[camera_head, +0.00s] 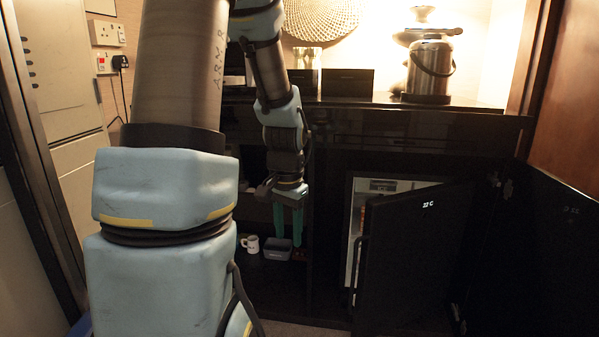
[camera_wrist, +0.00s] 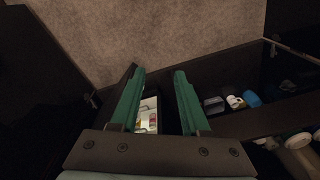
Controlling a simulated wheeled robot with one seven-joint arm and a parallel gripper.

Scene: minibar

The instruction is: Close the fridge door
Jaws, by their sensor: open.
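The fridge door (camera_head: 408,262) is a dark panel with a small white temperature mark and a handle along its left edge. It stands partly open, with the lit white fridge interior (camera_head: 352,225) showing in a strip at its left and along its top. My gripper (camera_head: 288,232) has green fingers pointing down, to the left of the fridge and apart from the door. In the wrist view the two green fingers (camera_wrist: 158,98) are spread with nothing held, and part of the bright fridge interior (camera_wrist: 149,115) shows between them.
A white mug (camera_head: 250,244) and a grey box (camera_head: 277,249) sit on the low shelf left of the fridge. A dark cabinet door (camera_head: 545,250) stands open at the right. A metal pot (camera_head: 430,68) stands on the counter above.

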